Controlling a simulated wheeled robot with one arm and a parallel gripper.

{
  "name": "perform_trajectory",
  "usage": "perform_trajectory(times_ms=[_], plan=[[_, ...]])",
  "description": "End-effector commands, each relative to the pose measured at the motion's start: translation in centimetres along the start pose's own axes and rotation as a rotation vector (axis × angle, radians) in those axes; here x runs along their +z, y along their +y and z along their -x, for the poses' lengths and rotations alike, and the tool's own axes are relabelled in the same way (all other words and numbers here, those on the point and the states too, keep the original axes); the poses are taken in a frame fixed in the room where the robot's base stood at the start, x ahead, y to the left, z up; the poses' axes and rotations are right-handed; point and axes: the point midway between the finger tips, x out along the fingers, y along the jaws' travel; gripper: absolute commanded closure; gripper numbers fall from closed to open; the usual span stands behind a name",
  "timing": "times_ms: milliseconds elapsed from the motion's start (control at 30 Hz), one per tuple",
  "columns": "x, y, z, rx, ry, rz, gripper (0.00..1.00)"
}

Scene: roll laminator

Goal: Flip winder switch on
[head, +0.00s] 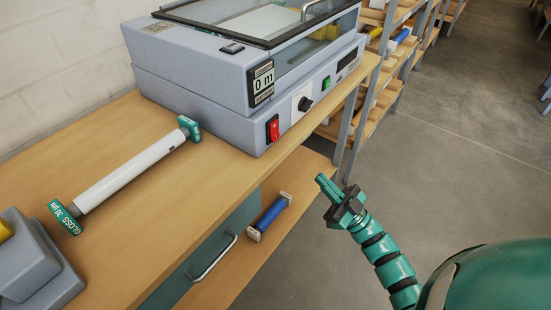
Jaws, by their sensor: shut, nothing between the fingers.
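The roll laminator (205,95) is a grey machine on the wooden bench. Its front face carries a red rocker switch (272,128), a black knob (305,103) on a white plate, and a green switch (326,83). A small black switch or latch (232,48) sits on its top ledge. I cannot read which one is the winder switch, nor any switch's position. My gripper (321,179) is shut and empty, in front of the bench, to the right of and below the red switch, apart from the machine.
A white roll with green end caps (130,174) lies on the bench (160,225) at left. A blue roll (270,216) lies on the lower shelf beside a drawer handle (213,258). Shelving (385,85) stands behind. The floor at right is clear.

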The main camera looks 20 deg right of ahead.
Motion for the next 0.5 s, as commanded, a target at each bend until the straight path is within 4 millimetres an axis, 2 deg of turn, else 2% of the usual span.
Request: perform_trajectory(times_ms=[200,500], plan=[[0.76,0.90,0.15,0.038,-0.027,-0.120,1.00],[0.72,0.84,0.15,0.036,-0.025,-0.131,1.00]])
